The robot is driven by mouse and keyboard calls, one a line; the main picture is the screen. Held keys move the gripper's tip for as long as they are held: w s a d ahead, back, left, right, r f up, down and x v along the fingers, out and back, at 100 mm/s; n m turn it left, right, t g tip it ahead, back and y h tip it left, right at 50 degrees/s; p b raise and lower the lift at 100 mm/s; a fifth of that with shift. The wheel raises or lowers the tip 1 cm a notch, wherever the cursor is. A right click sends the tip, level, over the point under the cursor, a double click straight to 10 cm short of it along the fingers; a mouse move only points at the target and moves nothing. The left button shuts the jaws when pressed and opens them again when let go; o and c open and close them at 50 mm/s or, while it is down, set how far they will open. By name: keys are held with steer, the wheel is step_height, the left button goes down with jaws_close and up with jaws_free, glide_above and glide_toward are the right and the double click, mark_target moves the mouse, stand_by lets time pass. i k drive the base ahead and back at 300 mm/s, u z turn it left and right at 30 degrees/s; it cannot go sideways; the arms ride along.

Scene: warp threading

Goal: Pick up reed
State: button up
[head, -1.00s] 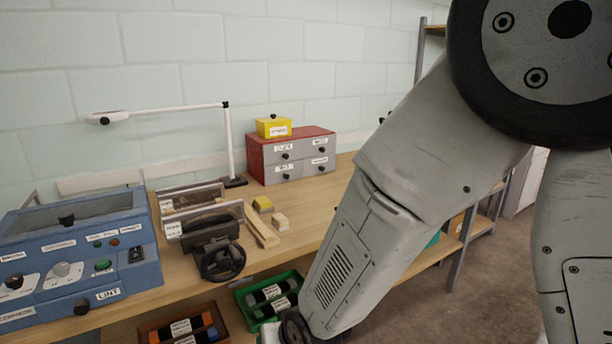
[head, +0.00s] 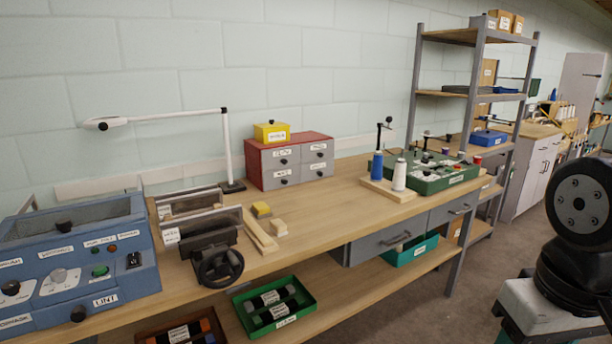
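Two long, low frame-like pieces lie on the left part of the wooden workbench, and either may be the reed; their labels are too small to read. The rear one (head: 190,199) lies behind the front one (head: 203,222). The front one stands at a black clamp with a handwheel (head: 219,266), which hides part of it. I cannot tell whether the clamp grips it. My gripper is not in view; only part of my arm shows at the right edge, well away from these pieces.
A blue LINT machine (head: 80,262) stands at left. Wooden blocks (head: 278,228), a red drawer box (head: 291,160) and a lamp (head: 228,150) are nearby. Spools (head: 399,174) and a green tray (head: 440,180) stand farther right. The bench middle is clear.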

mark_target(170, 232)
steer(key=u, duration=0.3)
steer(key=i, duration=0.3)
steer(key=u, duration=0.85)
steer(key=i, duration=0.8)
steer(key=z, duration=0.1)
